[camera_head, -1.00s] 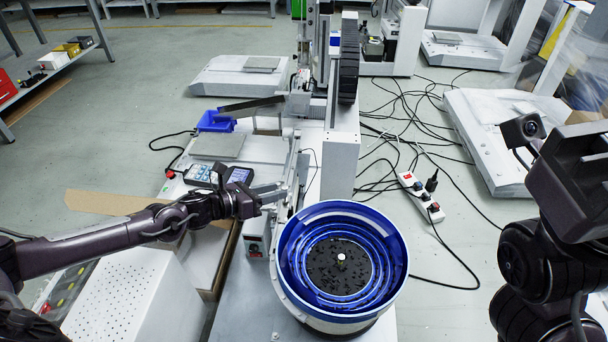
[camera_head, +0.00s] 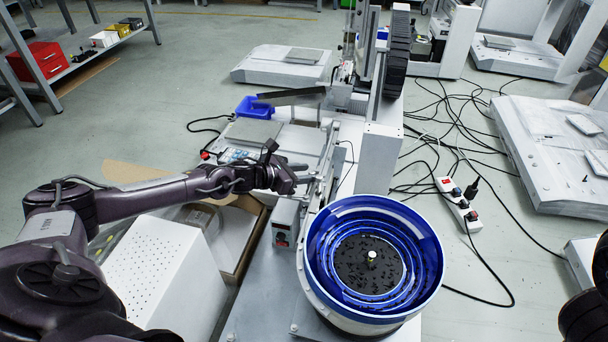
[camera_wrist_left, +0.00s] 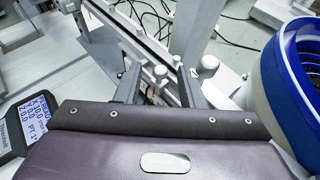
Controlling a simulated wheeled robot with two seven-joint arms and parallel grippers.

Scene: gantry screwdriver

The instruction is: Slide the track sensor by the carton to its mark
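A narrow pale track (camera_head: 328,165) runs beside the blue-lined feeder bowl; it crosses the left wrist view diagonally (camera_wrist_left: 125,32). My left gripper (camera_head: 304,178) is at this track. In the left wrist view its two dark fingers (camera_wrist_left: 160,80) stand apart. Between and just beyond them is a small part with a round knob (camera_wrist_left: 160,72), possibly the track sensor; I cannot tell whether the fingers touch it. The open brown carton (camera_head: 256,208) lies left of the track, partly behind my left arm. I cannot make out the mark. My right gripper is out of view.
The feeder bowl (camera_head: 318,290) stands close right of my left gripper. A grey control box (camera_head: 285,222) sits below it. A handheld display (camera_wrist_left: 22,123) is at left in the wrist view. A power strip (camera_head: 458,204) and loose cables lie on the floor at right.

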